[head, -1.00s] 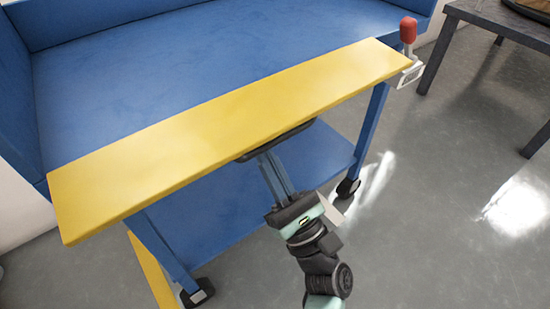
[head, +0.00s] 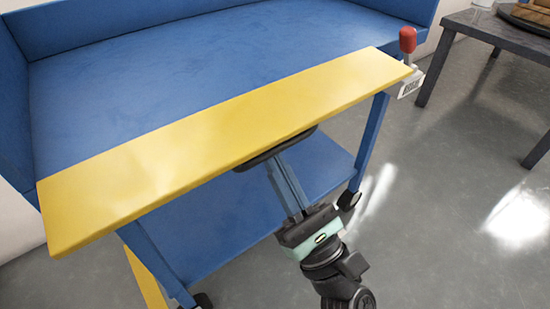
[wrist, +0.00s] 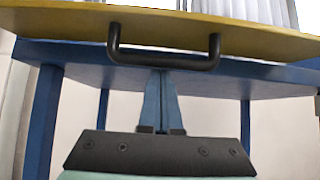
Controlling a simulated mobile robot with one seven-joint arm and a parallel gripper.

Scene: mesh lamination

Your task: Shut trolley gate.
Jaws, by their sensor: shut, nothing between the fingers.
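The trolley gate (head: 225,145) is a long yellow panel along the near side of the blue trolley (head: 215,70). A black bar handle (head: 275,150) sits on its near face; in the wrist view the handle (wrist: 165,58) spans the upper middle. A latch with a red knob (head: 407,40) stands at the gate's right end; whether it is engaged cannot be told. My gripper (head: 270,165) is shut and empty, its tips just at the handle in the head view. In the wrist view the fingers (wrist: 160,75) reach up to the handle bar; contact cannot be told.
The trolley's lower blue shelf (head: 210,240) lies under the gate, with a caster (head: 348,200) at the right leg. A dark table (head: 490,30) bearing a round item stands at the right back. Grey floor (head: 440,190) is open to the right.

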